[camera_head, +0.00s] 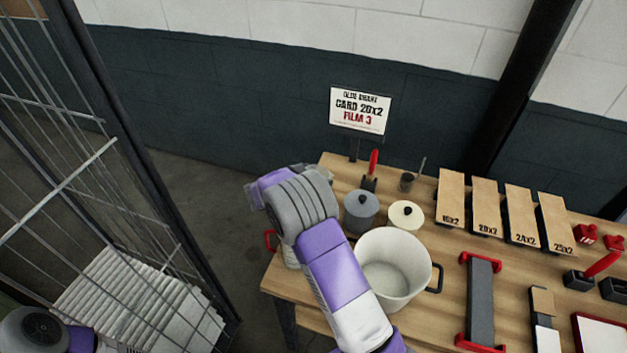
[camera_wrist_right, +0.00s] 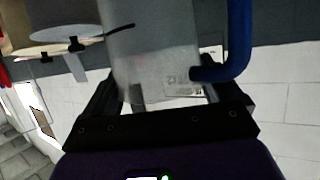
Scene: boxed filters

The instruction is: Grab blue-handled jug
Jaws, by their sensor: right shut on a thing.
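The blue-handled jug (camera_wrist_right: 150,50) is a cloudy, see-through vessel in the right wrist view. Its blue handle (camera_wrist_right: 239,40) curves down at the right side. My right gripper (camera_wrist_right: 163,85) is shut on the jug body, with a dark finger on each side. A small printed label shows low on the jug. In the head view my right arm hides the jug and most of that gripper. My left gripper is out of view.
On the wooden table (camera_head: 445,318) stand a large white pot (camera_head: 393,270), a grey lidded pot (camera_head: 361,212) and a cream lidded pot (camera_head: 406,215). A red handle (camera_head: 270,240) shows left of my arm. A sign (camera_head: 360,110) stands behind. A wire cage (camera_head: 90,150) is at left.

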